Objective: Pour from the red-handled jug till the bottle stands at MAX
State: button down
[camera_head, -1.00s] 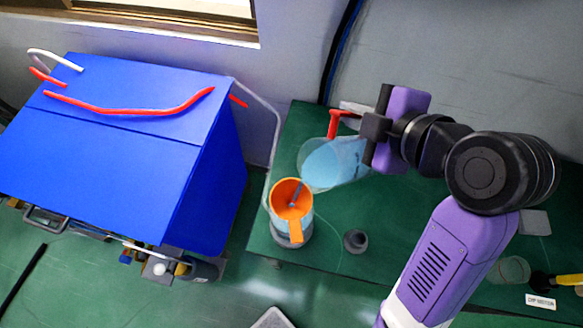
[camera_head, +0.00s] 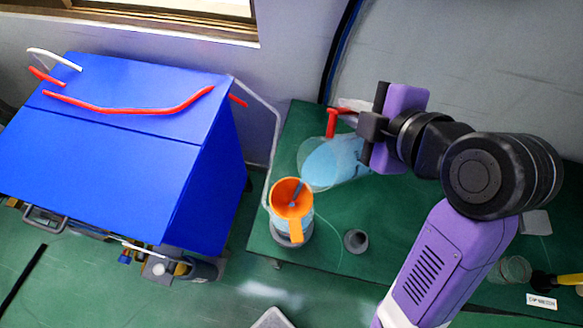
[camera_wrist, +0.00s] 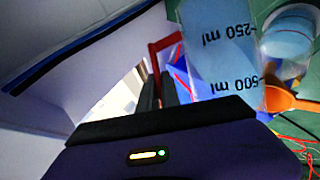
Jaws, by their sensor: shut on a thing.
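My gripper (camera_head: 372,126) is shut on the handle of a clear jug (camera_head: 334,162). The red handle (camera_head: 331,123) also shows by the fingers in the wrist view (camera_wrist: 165,44). The jug is tipped left and holds blue liquid; its 250 ml and 500 ml marks show in the wrist view. Its lip is over an orange funnel (camera_head: 279,191) set in the top of a clear bottle (camera_head: 304,229). A thin bluish streak shows from the lip into the funnel, apparently liquid. The bottle stands upright; its MAX mark and level are not readable.
The green table (camera_head: 400,235) holds a small grey cup (camera_head: 356,241) right of the bottle and a clear jar (camera_head: 514,269) farther right. A blue box-like cover (camera_head: 110,150) with red tubing stands left. A white tube runs behind the bottle.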

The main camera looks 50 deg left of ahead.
jog(key=shift+s+a+r+n+t+b, duration=0.1)
jog(key=shift+s+r+n+t+b, duration=0.2)
jog(key=shift+s+r+t+b, duration=0.25)
jog(key=shift+s+a+r+n+t+b, duration=0.1)
jog(key=shift+s+r+n+t+b, duration=0.2)
jog(key=shift+r, duration=0.35)
dwell(3.5)
